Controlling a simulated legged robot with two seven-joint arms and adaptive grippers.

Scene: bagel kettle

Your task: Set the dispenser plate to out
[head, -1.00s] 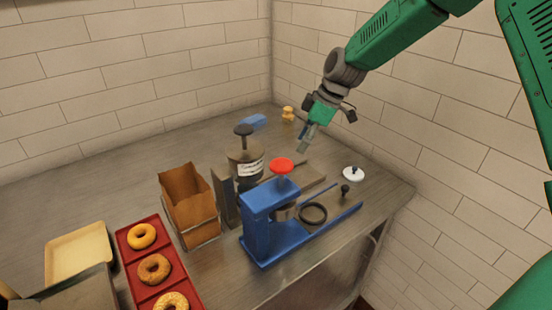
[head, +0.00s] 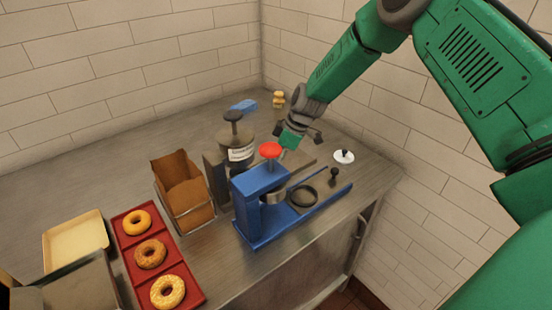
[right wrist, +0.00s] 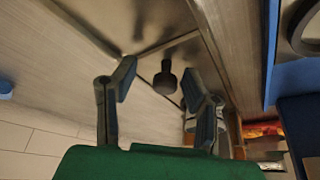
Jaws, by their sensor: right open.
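The dispenser is a dark canister (head: 237,146) with a pale label and a black top knob, on a grey metal stand (head: 216,180) behind the blue press. A flat metal plate (head: 300,166) reaches right from it. My right gripper (head: 285,153) is low over this plate, behind the press's red knob, which partly hides its fingertips. In the right wrist view its two fingers (right wrist: 162,95) are spread and empty. A small black knob (right wrist: 165,79) on a metal plate shows between and beyond the fingertips; I cannot tell whether they touch it. My left gripper is out of view.
The blue press (head: 258,208) with a red knob (head: 270,150) stands close in front. A white lid (head: 344,156) lies right. A paper bag in a holder (head: 185,195), a red tray (head: 184,265) of bagels and a beige tray (head: 76,241) are left.

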